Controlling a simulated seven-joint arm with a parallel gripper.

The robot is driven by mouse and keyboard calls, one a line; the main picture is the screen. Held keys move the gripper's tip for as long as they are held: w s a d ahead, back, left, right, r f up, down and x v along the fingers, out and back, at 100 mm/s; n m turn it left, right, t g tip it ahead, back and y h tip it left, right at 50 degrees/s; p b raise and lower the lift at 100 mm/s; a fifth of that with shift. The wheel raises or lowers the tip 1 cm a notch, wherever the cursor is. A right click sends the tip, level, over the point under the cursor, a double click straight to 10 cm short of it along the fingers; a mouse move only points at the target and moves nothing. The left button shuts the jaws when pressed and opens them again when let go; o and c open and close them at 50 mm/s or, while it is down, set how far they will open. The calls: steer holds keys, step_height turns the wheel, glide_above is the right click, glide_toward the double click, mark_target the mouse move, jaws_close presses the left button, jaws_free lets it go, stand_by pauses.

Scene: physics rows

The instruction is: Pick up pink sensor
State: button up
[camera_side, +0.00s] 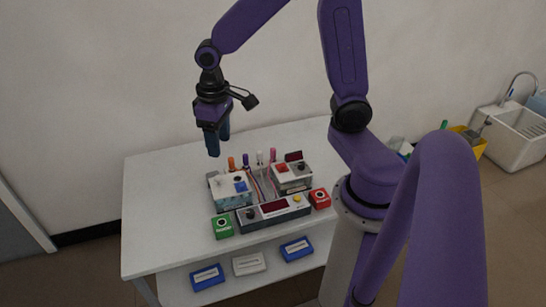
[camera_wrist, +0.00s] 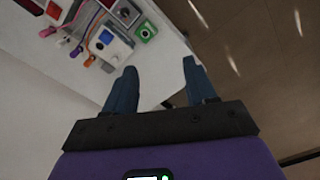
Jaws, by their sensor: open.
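The pink sensor (camera_side: 273,155) is a small upright pink piece at the right end of a row of coloured probes behind the boxes on the table. It also shows small near the upper left of the wrist view (camera_wrist: 47,32). My gripper (camera_side: 217,148) is above the left back part of the table, left of the pink sensor and apart from it, fingers pointing down. In the wrist view, my gripper (camera_wrist: 160,68) has its two blue fingers spread with nothing between them.
Orange (camera_side: 231,163), purple (camera_side: 245,160) and white (camera_side: 259,157) probes stand left of the pink one. In front are a blue-button box (camera_side: 231,190), a red-button box (camera_side: 291,176), a long display box (camera_side: 273,213), and green (camera_side: 222,227) and red (camera_side: 320,199) boxes. The table's left side is clear.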

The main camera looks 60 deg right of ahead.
steer(key=w+d+f+m, duration=0.4)
steer(key=w+d+m, duration=0.1)
steer(key=w+d, duration=0.3)
steer(key=m, duration=1.4)
glide_above(273, 149)
step_height(273, 149, down, 16)
step_height(273, 149, down, 11)
steer(key=shift+s+f, duration=0.1)
steer(key=shift+d+f, duration=0.1)
steer(key=shift+f, duration=2.65)
jaws_close()
